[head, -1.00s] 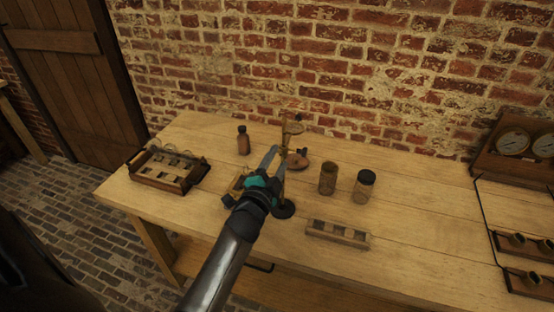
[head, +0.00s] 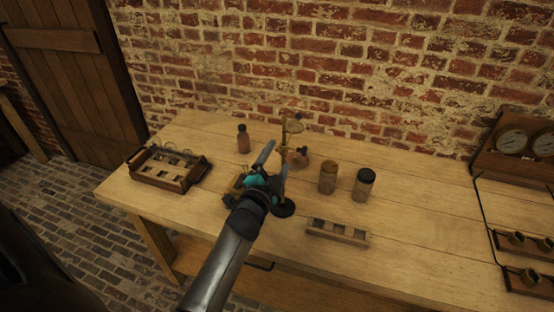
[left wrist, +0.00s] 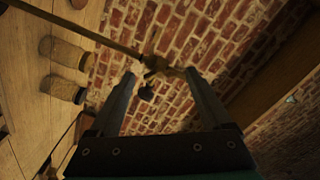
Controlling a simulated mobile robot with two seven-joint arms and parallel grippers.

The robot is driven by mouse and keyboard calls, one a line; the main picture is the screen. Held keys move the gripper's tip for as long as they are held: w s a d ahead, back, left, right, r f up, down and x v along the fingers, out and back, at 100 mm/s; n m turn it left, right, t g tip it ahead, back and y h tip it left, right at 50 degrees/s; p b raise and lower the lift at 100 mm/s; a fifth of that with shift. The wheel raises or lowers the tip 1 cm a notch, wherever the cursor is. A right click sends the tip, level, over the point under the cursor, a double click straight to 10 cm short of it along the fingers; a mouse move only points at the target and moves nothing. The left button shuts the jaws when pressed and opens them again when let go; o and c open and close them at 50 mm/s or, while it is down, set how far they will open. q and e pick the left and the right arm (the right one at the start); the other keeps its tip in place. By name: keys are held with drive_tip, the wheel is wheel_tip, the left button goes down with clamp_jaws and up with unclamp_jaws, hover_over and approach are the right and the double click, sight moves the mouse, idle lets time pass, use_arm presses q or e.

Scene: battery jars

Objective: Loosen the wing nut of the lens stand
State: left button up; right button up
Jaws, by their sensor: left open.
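The lens stand (head: 284,131) is a thin brass post on the bench with a lens ring near its top. A small brass fitting, seemingly the wing nut (head: 302,151), sits on the post below the ring. My left gripper (head: 277,154) is open in front of the stand and hides part of the post. Whether a finger touches the fitting I cannot tell. My right gripper is out of view.
A slotted wooden rack (head: 338,232) lies in front, a wooden tray (head: 184,187) at left.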

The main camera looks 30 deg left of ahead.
use_arm(q)
drive_tip(key=v, duration=1.5)
drive_tip(key=shift+s+f, duration=0.1)
drive_tip(key=shift+s, duration=0.05)
drive_tip(key=s+d+f+n+g+h+b, duration=0.1)
drive_tip(key=s+d+f+g+b, duration=0.15)
drive_tip(key=f, duration=0.85)
drive_tip(key=s+d+f+n+g+h+b, duration=0.1)
drive_tip(key=s+d+f+g, duration=0.15)
drive_tip(key=f, duration=0.85)
drive_tip(key=s+d+f+n+g+h+b, duration=0.1)
drive_tip(key=d+f+n+g+h+b, duration=0.15)
drive_tip(key=f, duration=0.75)
drive_tip(key=s+f+n+g+b, duration=0.2)
drive_tip(key=s+f+g, duration=0.7)
drive_tip(key=s+f, duration=1.2)
drive_tip(key=s+d+b, duration=0.1)
drive_tip(key=s+b, duration=0.1)
drive_tip(key=s, duration=0.2)
drive_tip(key=shift+s+f, duration=0.35)
drive_tip(key=shift+f, duration=0.05)
